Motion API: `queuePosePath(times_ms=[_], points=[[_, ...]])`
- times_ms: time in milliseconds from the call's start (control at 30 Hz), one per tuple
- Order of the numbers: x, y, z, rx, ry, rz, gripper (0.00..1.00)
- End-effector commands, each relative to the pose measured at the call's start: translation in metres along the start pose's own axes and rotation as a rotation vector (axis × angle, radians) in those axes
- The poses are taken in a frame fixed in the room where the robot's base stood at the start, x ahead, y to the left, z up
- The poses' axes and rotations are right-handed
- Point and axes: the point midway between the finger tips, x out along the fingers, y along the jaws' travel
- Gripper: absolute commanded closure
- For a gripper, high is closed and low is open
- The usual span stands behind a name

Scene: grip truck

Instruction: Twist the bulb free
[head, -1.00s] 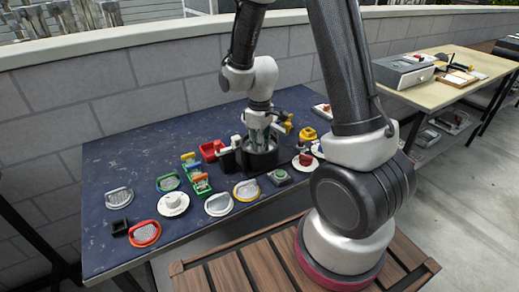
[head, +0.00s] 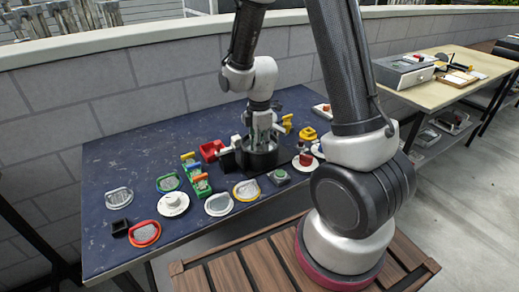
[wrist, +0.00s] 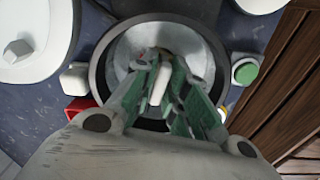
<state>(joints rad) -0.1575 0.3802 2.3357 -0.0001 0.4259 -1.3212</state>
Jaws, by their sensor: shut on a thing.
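A round black-rimmed housing with a bright grey inside (wrist: 102,70) fills the middle of the wrist view; it also stands as a black pot near the back right of the blue table in the head view (head: 262,162). My gripper (head: 262,143) points down into it. In the wrist view its green-padded fingers (wrist: 160,72) are closed around a pale, whitish piece, which I take to be the bulb (wrist: 158,86). The fingers hide most of the bulb and its socket, so I cannot tell whether it still sits in the socket.
A green button on a grey box (head: 280,177) stands just in front of the housing. A red bin (head: 211,150) is to its left. A white round plate with a knob (head: 173,204) and several coloured-rimmed dishes lie further left. The table's back left is clear.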

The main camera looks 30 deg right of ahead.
Motion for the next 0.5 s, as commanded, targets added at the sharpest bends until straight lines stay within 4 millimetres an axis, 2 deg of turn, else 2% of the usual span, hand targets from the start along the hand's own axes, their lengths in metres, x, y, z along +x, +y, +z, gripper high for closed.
queuePosePath(times_ms=[500], points=[[-0.0001, 0.0003, -0.0001, -0.459, 0.000, 0.001, 1.00]])
